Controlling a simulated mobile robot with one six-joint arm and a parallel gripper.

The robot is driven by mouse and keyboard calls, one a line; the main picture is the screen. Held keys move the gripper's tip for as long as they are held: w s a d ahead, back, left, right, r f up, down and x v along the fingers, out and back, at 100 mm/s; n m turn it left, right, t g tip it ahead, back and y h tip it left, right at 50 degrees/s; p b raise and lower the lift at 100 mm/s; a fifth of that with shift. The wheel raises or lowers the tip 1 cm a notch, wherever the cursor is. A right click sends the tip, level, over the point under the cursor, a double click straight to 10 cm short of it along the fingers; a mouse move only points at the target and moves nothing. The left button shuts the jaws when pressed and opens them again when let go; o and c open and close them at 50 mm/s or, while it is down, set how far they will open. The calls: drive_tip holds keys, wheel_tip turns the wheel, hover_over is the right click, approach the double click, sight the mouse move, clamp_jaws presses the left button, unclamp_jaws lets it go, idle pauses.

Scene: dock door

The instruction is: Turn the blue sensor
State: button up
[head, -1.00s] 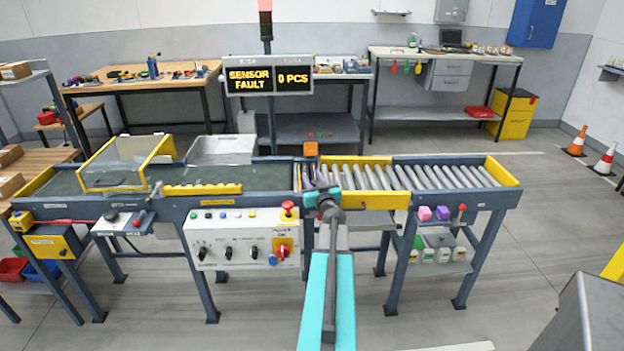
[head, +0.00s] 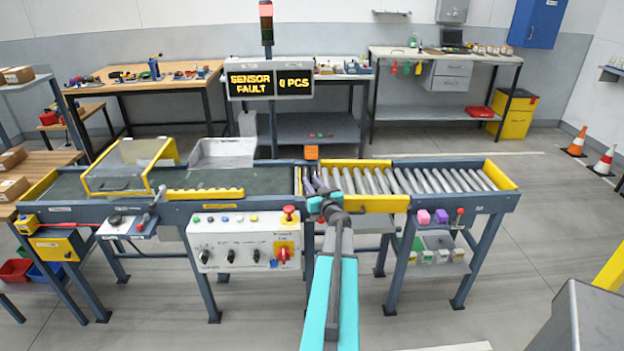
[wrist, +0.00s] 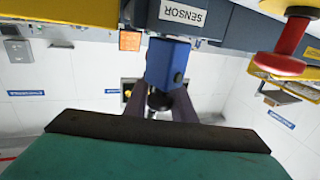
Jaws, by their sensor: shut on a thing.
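The blue sensor (wrist: 167,62) fills the middle of the wrist view, below a white plate marked SENSOR (wrist: 183,15) that reads upside down there. A black round part (wrist: 159,100) juts from the sensor toward me. My gripper (wrist: 161,94) has its dark fingers on both sides of this part and is shut on it. In the head view my gripper (head: 320,186) is at the near edge of the conveyor, by the start of the rollers. My wrist hides the sensor there.
The display (head: 270,82) reads SENSOR FAULT and 0 PCS. The control panel (head: 245,240) is left of my arm. In the wrist view a red and yellow knob (wrist: 290,35) is close at the right.

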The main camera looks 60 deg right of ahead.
drive_tip(key=shift+w+a+n+t+y+p, duration=0.15)
drive_tip(key=shift+n+t+y+p, duration=0.6)
drive_tip(key=shift+p, duration=0.7)
drive_tip(key=shift+w+a+n+t+y+p, duration=0.2)
drive_tip(key=shift+n+y+p, duration=0.35)
drive_tip(key=shift+y+p, duration=0.7)
drive_tip(key=shift+s+n+t+y+p, duration=0.1)
drive_tip(key=shift+n+t+y+p, duration=0.15)
drive_tip(key=shift+n+y+p, duration=0.25)
drive_tip(key=shift+a+n+t+y+p, duration=0.3)
drive_tip(key=shift+n+y+p, duration=0.35)
drive_tip(key=shift+y, duration=0.25)
drive_tip(key=shift+a+f+y, duration=0.1)
drive_tip(key=shift+a+y, duration=0.05)
drive_tip(key=shift+y, duration=0.15)
drive_tip(key=o, duration=1)
drive_tip(key=s+b, duration=0.1)
drive_tip(key=s, duration=0.3)
drive_tip(key=s+a+b, duration=0.1)
drive_tip(key=s, duration=0.4)
drive_tip(key=s+a+b, duration=0.1)
drive_tip(key=s+b, duration=0.1)
drive_tip(key=s, duration=0.2)
drive_tip(key=shift+s+a, duration=0.15)
drive_tip(key=shift+s, duration=0.1)
